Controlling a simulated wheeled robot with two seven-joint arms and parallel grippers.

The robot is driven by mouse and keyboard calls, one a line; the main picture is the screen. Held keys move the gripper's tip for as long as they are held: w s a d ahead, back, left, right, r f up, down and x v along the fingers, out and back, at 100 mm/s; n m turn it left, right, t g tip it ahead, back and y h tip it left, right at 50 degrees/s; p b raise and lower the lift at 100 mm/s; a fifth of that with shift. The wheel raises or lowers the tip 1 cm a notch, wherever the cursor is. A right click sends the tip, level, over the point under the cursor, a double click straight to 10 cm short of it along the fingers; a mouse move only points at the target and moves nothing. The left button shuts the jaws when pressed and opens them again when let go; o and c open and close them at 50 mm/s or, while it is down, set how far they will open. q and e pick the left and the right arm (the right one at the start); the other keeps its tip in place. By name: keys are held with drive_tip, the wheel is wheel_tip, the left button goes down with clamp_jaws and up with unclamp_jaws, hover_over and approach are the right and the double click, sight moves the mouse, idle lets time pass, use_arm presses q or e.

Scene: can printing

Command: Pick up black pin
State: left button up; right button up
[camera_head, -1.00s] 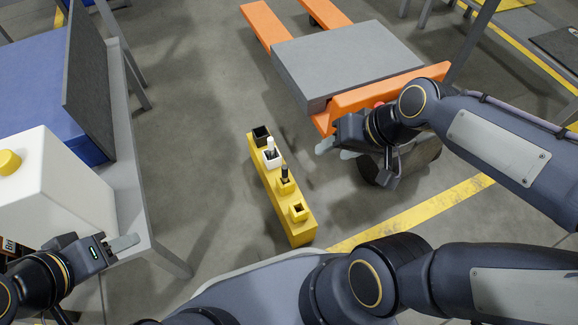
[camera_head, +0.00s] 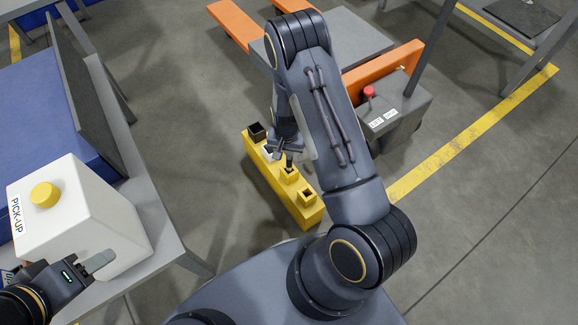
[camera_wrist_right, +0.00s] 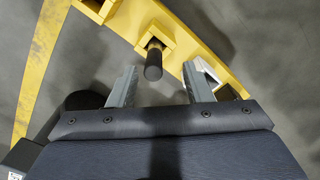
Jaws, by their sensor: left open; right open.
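The black pin (camera_head: 289,160) stands upright in a yellow socket of the long yellow rack (camera_head: 268,183). In the right wrist view the black pin (camera_wrist_right: 153,65) sits between the fingertips with a gap on each side. My right gripper (camera_wrist_right: 160,72) is open and empty, pointing at the pin. In the head view my right gripper (camera_head: 284,147) is over the rack and my arm hides part of it. My left gripper (camera_head: 98,262) is open at the lower left, beside the white box, far from the pin.
The rack also has a black socket (camera_head: 257,131), a white socket (camera_head: 267,151) and an empty yellow socket (camera_head: 307,197). A white box with a yellow button (camera_head: 44,194) stands on the left table. A grey box with a red button (camera_head: 369,92) stands right of my arm.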

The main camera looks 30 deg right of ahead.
sight(289, 164)
drive_tip(key=f+b, duration=0.1)
drive_tip(key=f, duration=0.1)
drive_tip(key=f+b, duration=0.1)
drive_tip(key=f, duration=0.1)
drive_tip(key=d+f+b, duration=0.1)
drive_tip(key=f, duration=0.2)
drive_tip(key=shift+s, duration=0.15)
drive_tip(key=shift+r, duration=0.1)
clamp_jaws()
